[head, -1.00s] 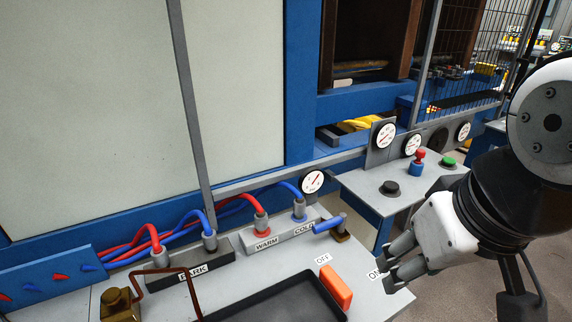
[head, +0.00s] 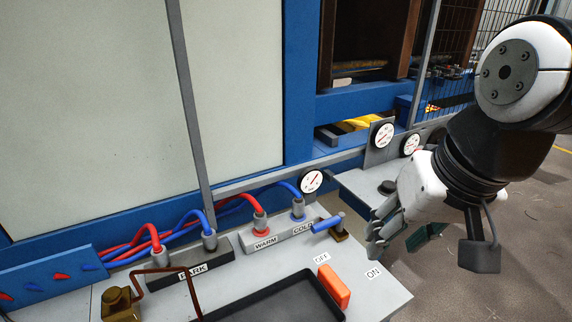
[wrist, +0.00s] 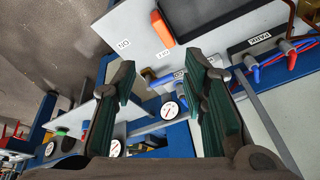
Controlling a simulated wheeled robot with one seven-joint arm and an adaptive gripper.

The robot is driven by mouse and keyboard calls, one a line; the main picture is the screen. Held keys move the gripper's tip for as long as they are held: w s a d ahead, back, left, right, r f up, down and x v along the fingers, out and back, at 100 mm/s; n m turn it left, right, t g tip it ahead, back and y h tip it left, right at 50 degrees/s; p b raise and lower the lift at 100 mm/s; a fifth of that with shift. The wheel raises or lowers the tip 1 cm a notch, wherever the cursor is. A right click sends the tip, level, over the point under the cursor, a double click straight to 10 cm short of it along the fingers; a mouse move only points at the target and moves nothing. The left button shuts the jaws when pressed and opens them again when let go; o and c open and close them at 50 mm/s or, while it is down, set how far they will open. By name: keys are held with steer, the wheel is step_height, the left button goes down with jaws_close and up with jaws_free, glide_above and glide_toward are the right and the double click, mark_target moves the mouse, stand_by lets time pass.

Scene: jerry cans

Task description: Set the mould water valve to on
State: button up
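An orange lever handle (head: 333,287) sits on the grey bench top between the OFF label (head: 321,258) and the ON label (head: 374,272), with its far end toward OFF. The lever also shows at the top of the wrist view (wrist: 162,29). A blue handle (head: 327,223) on a brass fitting (head: 340,235) sits behind it, near the COLD label. My gripper (head: 379,238) is over the right edge of the bench, right of the blue handle and beyond the ON label. In the wrist view its green-padded fingers (wrist: 165,85) are wide apart and empty.
A black tray (head: 270,300) lies left of the orange lever. Red and blue hoses run to the WARM and COLD block (head: 278,232). A gauge (head: 311,181) stands behind.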

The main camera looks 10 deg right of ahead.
steer(key=w+a+m+g+y+p, duration=0.15)
steer(key=w+m, duration=0.45)
steer(key=w, duration=0.7)
steer(key=m+h+p, duration=0.2)
steer(key=m+p, duration=0.1)
steer(key=m, duration=0.3)
glide_toward(321, 224)
steer(key=shift+y, duration=0.25)
steer(key=x, duration=0.9)
steer(key=shift+d+f+b, duration=0.1)
steer(key=shift+d+b, duration=0.15)
steer(key=shift+b, duration=0.1)
jaws_close()
